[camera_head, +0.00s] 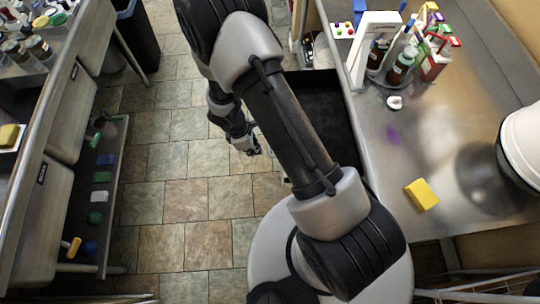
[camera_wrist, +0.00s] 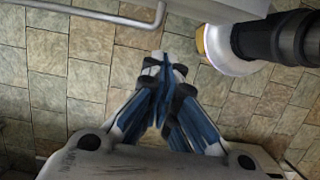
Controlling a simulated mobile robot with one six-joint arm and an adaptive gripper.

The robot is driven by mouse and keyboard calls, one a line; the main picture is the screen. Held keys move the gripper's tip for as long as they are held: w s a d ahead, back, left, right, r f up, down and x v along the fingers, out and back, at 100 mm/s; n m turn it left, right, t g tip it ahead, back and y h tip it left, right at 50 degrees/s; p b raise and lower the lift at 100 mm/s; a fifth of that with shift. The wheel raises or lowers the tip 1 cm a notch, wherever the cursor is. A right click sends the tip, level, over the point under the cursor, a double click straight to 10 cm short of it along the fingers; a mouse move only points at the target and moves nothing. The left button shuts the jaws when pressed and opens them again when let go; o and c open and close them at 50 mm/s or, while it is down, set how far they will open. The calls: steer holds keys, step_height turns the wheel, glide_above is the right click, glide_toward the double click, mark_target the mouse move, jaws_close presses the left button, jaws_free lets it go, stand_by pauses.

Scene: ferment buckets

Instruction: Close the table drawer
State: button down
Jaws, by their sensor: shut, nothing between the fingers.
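The table drawer (camera_head: 322,105) stands pulled out from the left side of the metal table (camera_head: 455,130). Its dark inside shows in the head view, and my arm crosses over and hides part of it. My gripper (camera_head: 249,149) is over the tiled floor, left of the drawer, on its front side. In the wrist view my gripper (camera_wrist: 162,62) has its fingers together and empty. A metal bar handle (camera_wrist: 95,13) shows just beyond the fingertips at the top left, apart from them as far as I can tell. A grey panel behind it is mostly cut off.
The table holds bottles (camera_head: 402,65), a yellow sponge (camera_head: 421,194) and a white bucket-like container (camera_head: 522,145) at the right edge. A counter with shelves (camera_head: 60,110) and a dark bin (camera_head: 137,35) stand at the left. The tiled floor (camera_head: 185,205) between is clear.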

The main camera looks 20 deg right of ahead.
steer(key=s+d+f+b, duration=0.1)
steer(key=d+f+b, duration=0.2)
steer(key=d+f, duration=0.2)
steer(key=shift+s+d+f, duration=0.15)
steer(key=shift+s+f, duration=0.15)
steer(key=shift+f, duration=0.15)
steer(key=shift+d, duration=0.1)
steer(key=s+d+b, duration=0.2)
steer(key=d, duration=0.6)
steer(key=s+d+b, duration=0.2)
steer(key=d, duration=0.6)
steer(key=s+d+b, duration=0.2)
steer(key=s+d, duration=0.1)
steer(key=d, duration=0.4)
steer(key=shift+d+b, duration=0.35)
steer(key=shift+d, duration=0.05)
steer(key=shift+w+a, duration=0.15)
